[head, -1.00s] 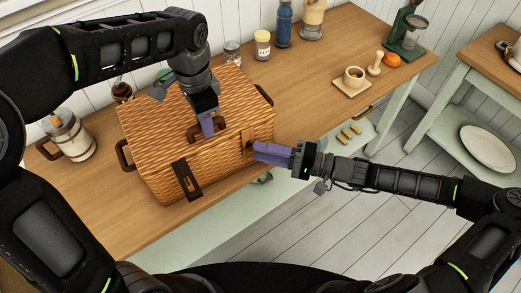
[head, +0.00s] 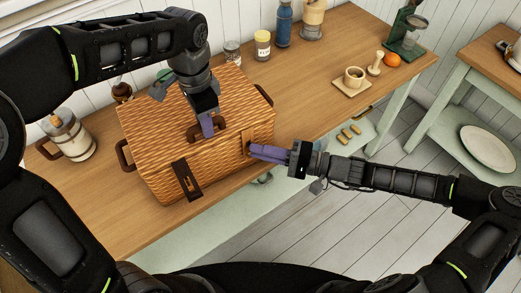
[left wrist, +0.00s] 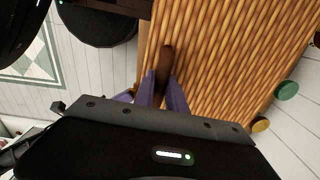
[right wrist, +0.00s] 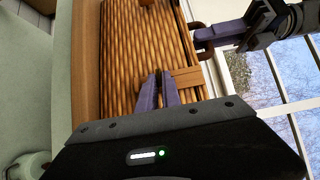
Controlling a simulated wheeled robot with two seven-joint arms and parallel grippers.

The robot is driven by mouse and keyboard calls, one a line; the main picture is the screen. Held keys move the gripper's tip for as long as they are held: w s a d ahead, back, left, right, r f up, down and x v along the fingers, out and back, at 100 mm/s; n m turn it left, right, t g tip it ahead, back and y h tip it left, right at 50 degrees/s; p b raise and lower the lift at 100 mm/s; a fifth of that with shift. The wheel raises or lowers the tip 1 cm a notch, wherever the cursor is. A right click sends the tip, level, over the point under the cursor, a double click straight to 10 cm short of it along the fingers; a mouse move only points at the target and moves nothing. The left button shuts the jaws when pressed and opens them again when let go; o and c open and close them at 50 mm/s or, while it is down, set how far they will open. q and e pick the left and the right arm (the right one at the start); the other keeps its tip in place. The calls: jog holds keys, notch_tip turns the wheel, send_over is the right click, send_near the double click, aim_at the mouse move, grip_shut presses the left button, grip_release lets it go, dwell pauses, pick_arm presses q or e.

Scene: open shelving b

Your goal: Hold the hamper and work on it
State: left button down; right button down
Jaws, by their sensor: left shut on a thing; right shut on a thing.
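The closed wicker hamper (head: 150,125) stands on the wooden counter. It fills much of the left wrist view (left wrist: 225,50) and also shows in the right wrist view (right wrist: 130,55). My left gripper (head: 207,128) comes down from above, shut on the brown top-front handle (left wrist: 165,62). My right gripper (head: 251,151) is at the right part of the hamper's front, its fingers (right wrist: 155,85) close together beside the light brown fastening (right wrist: 187,76). What lies between them is mostly hidden. A dark strap (head: 187,181) lies on the front at the left.
A small cup on a board (head: 353,78) and an orange (head: 392,60) are farther right. The counter between is clear.

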jog(key=shift+f+m, duration=0.1)
jog(key=shift+m, duration=0.2)
jog(key=m+t+h, duration=0.1)
jog(key=m+t, duration=0.5)
jog(key=m, duration=0.2)
jog(key=a+f+m+t+h, duration=0.1)
jog(key=m+t, duration=0.5)
jog(key=m, duration=0.3)
jog(key=s+m+t, duration=0.1)
jog(key=m+t, duration=0.5)
jog(key=m, duration=0.3)
jog(key=shift+a+f+t+h, duration=0.25)
jog(key=shift+t+h, duration=0.15)
jog(key=shift+m, duration=0.4)
jog(key=c, duration=1.5)
grip_release()
jog(key=shift+c, duration=0.2)
jog(key=shift+f, duration=0.1)
